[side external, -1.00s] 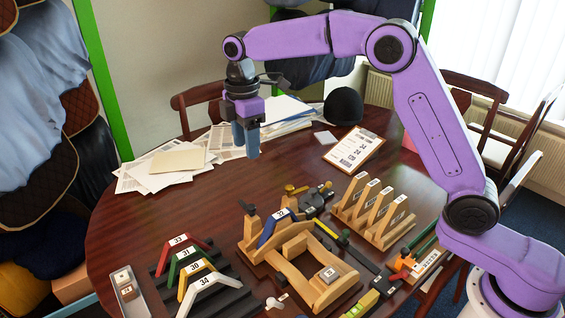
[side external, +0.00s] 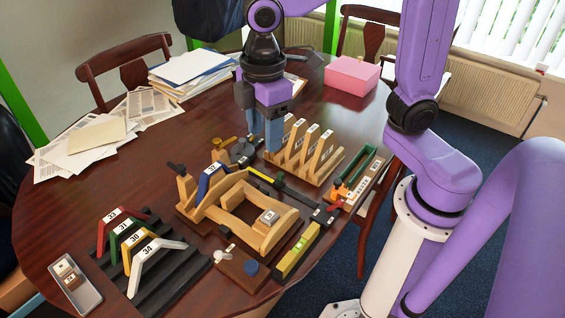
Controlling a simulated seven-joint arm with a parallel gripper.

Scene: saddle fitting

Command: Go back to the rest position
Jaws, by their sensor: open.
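My gripper (side external: 261,142) points down with its blue-grey fingers apart and nothing visible between them. In the picture its fingertips are at the left end of the slotted wooden rack (side external: 312,165); their height above the table is hard to tell. A blue angled plate marked 32 (side external: 212,179) sits on the wooden fixture (side external: 262,232), left of and nearer than my gripper. Red (side external: 112,216), green (side external: 122,228), yellow (side external: 133,242) and white (side external: 160,248) angled plates stand on a black stepped rack (side external: 185,275) at front left.
Papers (side external: 110,130) and a pink box (side external: 353,76) are at the back. The table's middle left is clear.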

